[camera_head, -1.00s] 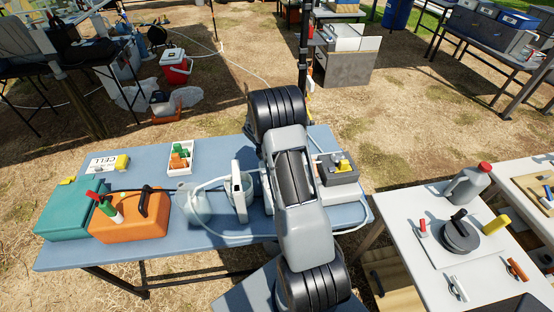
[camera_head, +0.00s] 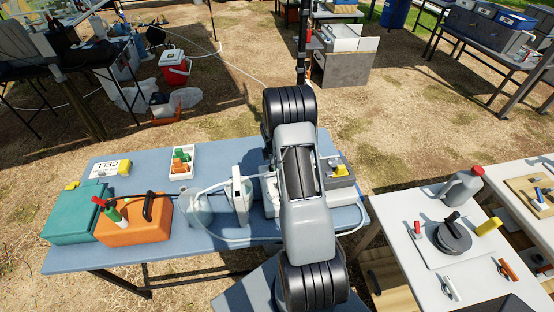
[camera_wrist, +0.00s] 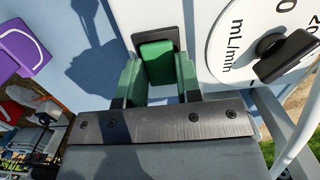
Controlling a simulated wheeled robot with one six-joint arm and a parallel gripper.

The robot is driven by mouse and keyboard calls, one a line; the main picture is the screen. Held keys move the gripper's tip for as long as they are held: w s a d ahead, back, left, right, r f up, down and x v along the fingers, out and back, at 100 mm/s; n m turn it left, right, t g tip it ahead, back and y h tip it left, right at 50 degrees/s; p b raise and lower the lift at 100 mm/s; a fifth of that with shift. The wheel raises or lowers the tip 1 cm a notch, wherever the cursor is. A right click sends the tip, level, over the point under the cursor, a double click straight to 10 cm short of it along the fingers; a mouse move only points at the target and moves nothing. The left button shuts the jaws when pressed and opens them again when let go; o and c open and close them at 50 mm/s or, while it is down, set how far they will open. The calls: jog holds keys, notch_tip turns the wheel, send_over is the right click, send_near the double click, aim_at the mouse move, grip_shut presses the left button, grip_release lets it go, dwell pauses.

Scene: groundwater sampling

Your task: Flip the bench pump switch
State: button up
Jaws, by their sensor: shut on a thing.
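In the wrist view, the pump switch (camera_wrist: 157,62) is a green rocker set in a black frame on a pale panel. My gripper (camera_wrist: 158,78) has its two green fingers on either side of the switch and is shut on it. Contact at the very tips is hard to see. A black dial (camera_wrist: 285,55) marked mL/min is on a white round face to the right. In the head view, a white unit (camera_head: 269,194) shows beside my arm, partly hidden by it. My arm also hides the gripper and switch there.
A clear hose (camera_head: 225,238) loops along the front. A white table (camera_head: 405,265) is at right.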

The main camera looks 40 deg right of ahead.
jog(key=shift+s+f+y, duration=0.1)
jog(key=shift+s+y, duration=0.15)
jog(key=shift+y, duration=0.25)
jog(key=o, duration=0.9)
jog(key=shift+r, duration=0.2)
jog(key=shift+w+r, duration=0.15)
jog(key=shift+r, duration=0.05)
notch_tip(320, 180, up, 13)
jog(key=shift+d+r+b, duration=0.1)
jog(key=shift+b, duration=0.75)
